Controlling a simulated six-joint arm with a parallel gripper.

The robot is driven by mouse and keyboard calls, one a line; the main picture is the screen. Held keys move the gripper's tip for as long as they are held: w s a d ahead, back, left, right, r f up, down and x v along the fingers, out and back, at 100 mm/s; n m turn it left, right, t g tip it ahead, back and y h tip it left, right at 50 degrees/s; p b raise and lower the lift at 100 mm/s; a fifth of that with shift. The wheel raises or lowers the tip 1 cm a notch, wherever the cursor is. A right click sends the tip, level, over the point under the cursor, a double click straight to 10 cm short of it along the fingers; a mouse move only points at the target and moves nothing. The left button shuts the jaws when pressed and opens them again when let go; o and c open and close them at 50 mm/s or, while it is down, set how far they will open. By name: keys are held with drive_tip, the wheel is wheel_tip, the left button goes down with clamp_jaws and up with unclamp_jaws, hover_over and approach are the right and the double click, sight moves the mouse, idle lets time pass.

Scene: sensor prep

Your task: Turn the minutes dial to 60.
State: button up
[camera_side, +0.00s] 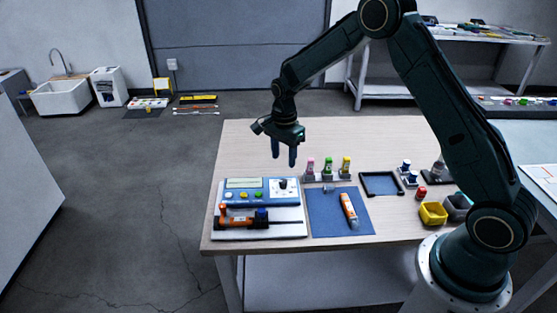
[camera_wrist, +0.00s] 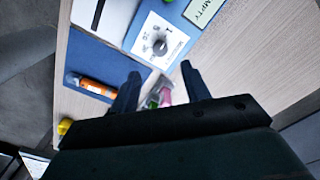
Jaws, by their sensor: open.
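The minutes dial is a dark round knob on a white scale plate at the right end of the blue device. In the side view the dial (camera_side: 283,184) is small and its setting cannot be read. In the wrist view the dial (camera_wrist: 160,46) shows with marks around it, too small to read surely. The blue device (camera_side: 253,198) has a pale green display (camera_side: 243,183), which reads EMPTY in the wrist view (camera_wrist: 205,10). My gripper (camera_side: 284,160) is open, empty and pointing down, above and behind the device, apart from the dial.
Several colored-cap bottles (camera_side: 328,168) stand in a rack right of my gripper. A blue mat (camera_side: 325,222) holds an orange tube (camera_side: 349,210). A white tray (camera_side: 285,230) carries an orange and black tool (camera_side: 243,217) in front of the device. A black frame (camera_side: 381,184) lies farther right.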

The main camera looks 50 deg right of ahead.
sight(283, 181)
wheel_tip(283, 181, down, 8)
drive_tip(key=shift+f, duration=0.2)
idle(0.4)
drive_tip(key=c, duration=1)
